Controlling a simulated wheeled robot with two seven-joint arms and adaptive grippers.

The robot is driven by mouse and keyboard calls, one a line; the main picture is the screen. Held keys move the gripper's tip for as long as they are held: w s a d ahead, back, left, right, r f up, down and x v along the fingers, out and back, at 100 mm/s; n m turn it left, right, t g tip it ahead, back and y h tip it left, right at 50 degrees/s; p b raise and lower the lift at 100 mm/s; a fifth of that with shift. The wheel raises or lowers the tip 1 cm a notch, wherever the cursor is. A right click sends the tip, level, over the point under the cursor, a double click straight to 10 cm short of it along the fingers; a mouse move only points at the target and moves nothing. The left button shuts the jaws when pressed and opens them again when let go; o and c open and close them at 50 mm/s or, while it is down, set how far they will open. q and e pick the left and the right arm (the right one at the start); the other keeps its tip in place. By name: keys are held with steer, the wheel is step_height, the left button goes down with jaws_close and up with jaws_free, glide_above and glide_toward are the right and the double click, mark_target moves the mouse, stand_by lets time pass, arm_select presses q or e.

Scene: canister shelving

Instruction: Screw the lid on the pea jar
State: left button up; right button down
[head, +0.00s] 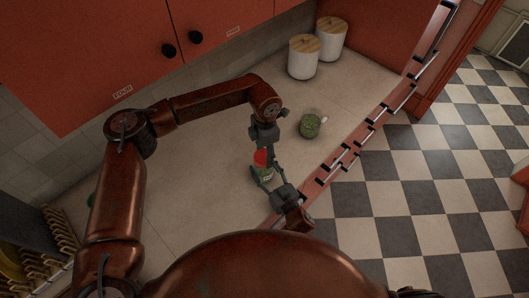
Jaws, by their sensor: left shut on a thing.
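A small jar (265,174) with green on its side is near the middle of the counter, partly hidden between my two grippers. A red lid (261,158) is at its top; I cannot tell whether it is seated or only held there. My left gripper (264,150) reaches down from above and is shut on the red lid. My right gripper (262,172) comes from the lower right, with its fingers beside the jar; I cannot tell whether they grip it.
A clear container of green contents (310,125) stands to the right on the counter (205,195). Two white canisters with wooden lids (303,60) (330,42) stand at the back. Red cupboards (90,45) hang above. A dish rack (60,235) is at the lower left.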

arm_select(q)
steer(key=m, duration=0.8)
steer(key=shift+s, duration=0.15)
steer(key=m, duration=0.4)
steer(key=shift+m, duration=0.3)
steer(key=m, duration=0.3)
steer(key=shift+s+a+m, duration=0.1)
steer(key=shift+a+m, duration=0.05)
steer(key=shift+m, duration=0.25)
steer(key=m, duration=0.8)
steer(key=shift+a, duration=0.15)
steer(key=m, duration=0.3)
steer(key=shift+a+m, duration=0.1)
steer(key=shift+m, duration=0.3)
steer(key=m, duration=0.3)
steer(key=shift+m, duration=0.4)
